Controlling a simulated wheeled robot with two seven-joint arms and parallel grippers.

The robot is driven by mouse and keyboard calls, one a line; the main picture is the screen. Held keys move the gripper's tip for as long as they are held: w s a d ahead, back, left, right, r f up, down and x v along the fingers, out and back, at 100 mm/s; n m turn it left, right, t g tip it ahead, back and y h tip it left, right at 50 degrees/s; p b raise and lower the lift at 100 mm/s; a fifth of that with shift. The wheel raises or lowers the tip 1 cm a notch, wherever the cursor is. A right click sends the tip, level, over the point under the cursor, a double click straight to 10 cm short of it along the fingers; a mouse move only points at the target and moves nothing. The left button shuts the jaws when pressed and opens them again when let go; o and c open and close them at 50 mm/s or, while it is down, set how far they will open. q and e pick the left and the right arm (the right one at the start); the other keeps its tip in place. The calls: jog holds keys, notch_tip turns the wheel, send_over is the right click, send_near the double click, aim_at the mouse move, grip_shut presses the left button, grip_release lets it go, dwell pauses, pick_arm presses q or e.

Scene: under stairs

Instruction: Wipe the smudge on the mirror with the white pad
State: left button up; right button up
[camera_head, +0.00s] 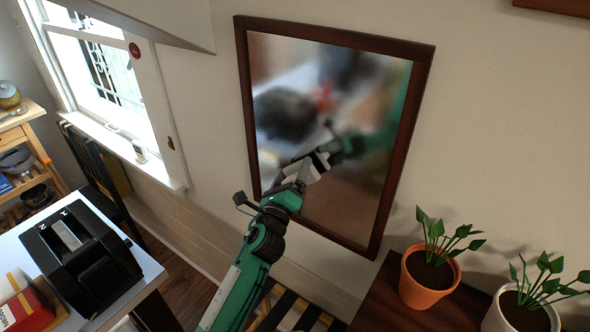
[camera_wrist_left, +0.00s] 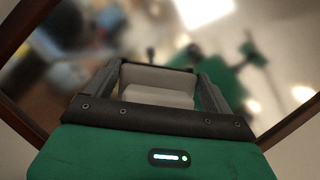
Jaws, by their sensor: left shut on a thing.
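The mirror (camera_head: 335,210) hangs on the pale wall in a dark wooden frame, and its glass shows blurred reflections. It also fills most of the left wrist view (camera_wrist_left: 268,30). My left gripper (camera_head: 306,172) is in front of the lower middle of the glass. It is shut on the white pad (camera_wrist_left: 158,84), which lies between its two fingers. Whether the pad touches the glass, I cannot tell. I cannot make out the smudge among the reflections; part of the glass is hidden by my gripper. My right gripper is not in view.
A terracotta pot (camera_head: 428,283) and a white pot (camera_head: 510,315), both with leafy plants, stand on a dark wooden surface (camera_head: 385,302) at the lower right. A black device (camera_head: 83,255) sits on a white table at the left. A window (camera_head: 105,75) is at the upper left.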

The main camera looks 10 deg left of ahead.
pick_arm(q)
jog(key=shift+s+a+r+p, duration=0.1)
jog(key=shift+s+a, duration=0.2)
jog(key=shift+s, duration=0.45)
jog(key=shift+s+a+f+p, duration=0.15)
jog(key=shift+s+a, duration=0.2)
jog(key=shift+s, duration=0.4)
jog(key=shift+s+a+r+p, duration=0.15)
jog(key=shift+s+a, duration=0.15)
jog(key=shift+s, duration=0.45)
jog(key=shift+s, duration=0.1)
jog(key=shift+s+a, duration=0.3)
jog(key=shift+s, duration=0.35)
jog(key=shift+s+a, duration=0.25)
jog(key=shift+s, duration=0.4)
